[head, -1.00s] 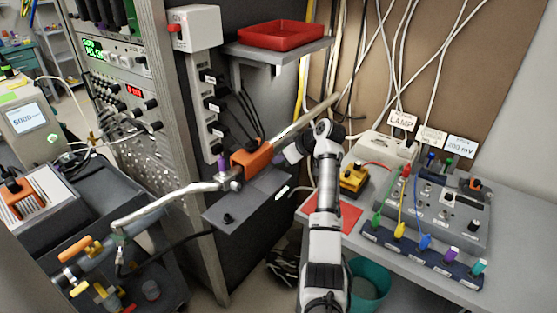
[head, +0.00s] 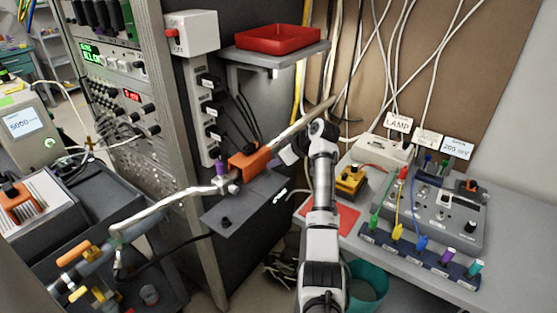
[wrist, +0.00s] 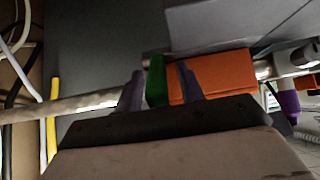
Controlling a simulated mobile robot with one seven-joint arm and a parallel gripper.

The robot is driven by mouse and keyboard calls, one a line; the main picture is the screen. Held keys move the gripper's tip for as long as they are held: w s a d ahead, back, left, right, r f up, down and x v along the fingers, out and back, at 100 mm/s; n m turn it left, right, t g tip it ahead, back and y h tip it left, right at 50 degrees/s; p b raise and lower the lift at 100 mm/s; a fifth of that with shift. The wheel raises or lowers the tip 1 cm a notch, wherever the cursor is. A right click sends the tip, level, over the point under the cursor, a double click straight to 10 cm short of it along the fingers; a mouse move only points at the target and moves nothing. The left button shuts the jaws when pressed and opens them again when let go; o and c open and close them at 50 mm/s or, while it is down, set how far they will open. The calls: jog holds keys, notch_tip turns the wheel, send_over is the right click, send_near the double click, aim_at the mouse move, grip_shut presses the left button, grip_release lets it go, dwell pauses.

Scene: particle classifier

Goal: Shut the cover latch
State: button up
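An orange block (head: 249,163) sits around a pale tube (head: 300,122) beside the dark rack. It also shows in the wrist view (wrist: 225,72), with a green piece (wrist: 156,82) at its left end. I cannot tell for certain which part is the cover latch. My gripper (head: 287,154) is close to the block's right end in the head view. In the wrist view its two fingers (wrist: 160,88) are apart, the left one beside the tube and the right one in front of the orange block. The green piece shows between them; contact is not clear.
A grey shelf with a red tray (head: 278,37) is above. A grey plate (head: 232,212) lies below the block. A purple knob (head: 221,167) is at the tube's left joint. A bench with a control box (head: 440,207) and cables stands right.

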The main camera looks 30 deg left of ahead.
jog(key=b+v, duration=0.3)
jog(key=v, duration=1)
jog(key=shift+d+r+b, duration=0.25)
jog(key=shift+r+b, duration=0.1)
jog(key=shift+b, duration=0.05)
jog(key=shift+s, duration=0.1)
